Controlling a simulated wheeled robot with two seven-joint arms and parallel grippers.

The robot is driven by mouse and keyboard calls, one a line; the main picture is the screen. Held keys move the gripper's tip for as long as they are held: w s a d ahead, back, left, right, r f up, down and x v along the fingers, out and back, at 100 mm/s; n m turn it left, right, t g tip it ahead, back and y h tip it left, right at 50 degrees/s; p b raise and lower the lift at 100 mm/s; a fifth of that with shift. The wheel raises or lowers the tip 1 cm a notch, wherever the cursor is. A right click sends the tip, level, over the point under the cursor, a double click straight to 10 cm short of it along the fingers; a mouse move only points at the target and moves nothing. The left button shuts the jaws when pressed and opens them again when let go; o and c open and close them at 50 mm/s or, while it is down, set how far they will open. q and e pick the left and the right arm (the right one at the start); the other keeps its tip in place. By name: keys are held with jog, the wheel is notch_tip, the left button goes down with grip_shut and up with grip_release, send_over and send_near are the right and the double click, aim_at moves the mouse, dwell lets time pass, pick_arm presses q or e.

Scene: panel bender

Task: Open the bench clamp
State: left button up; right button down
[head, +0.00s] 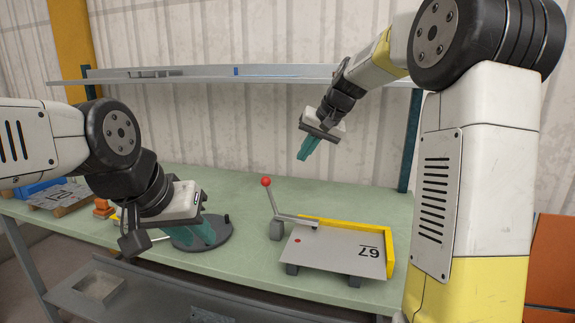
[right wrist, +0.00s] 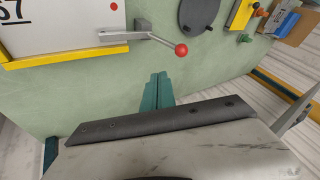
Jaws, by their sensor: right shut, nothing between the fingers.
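The bench clamp (head: 276,229) is a grey block on the green bench with a lever standing up and leaning slightly left, topped by a red ball knob (head: 266,182). Its grey bar reaches right over a plate marked 67 (head: 338,252). In the right wrist view the red knob (right wrist: 181,49) is just beyond the fingers. My right gripper (head: 307,149) is shut and empty, above and to the right of the knob, apart from it. My left gripper (head: 200,236) has its teal fingers low over a dark round disc (head: 215,236); I cannot tell its opening.
A yellow angled stop (head: 388,250) borders the plate at the back and right. A shelf (head: 230,73) runs above the bench at the back. Blue, orange and grey items lie at the bench's left end. The bench behind the clamp is clear.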

jog(key=w+a+f, duration=0.4)
jog(key=a+f, duration=0.3)
jog(key=f, duration=0.1)
jog(key=shift+a+f, duration=0.2)
jog(key=shift+a, duration=0.15)
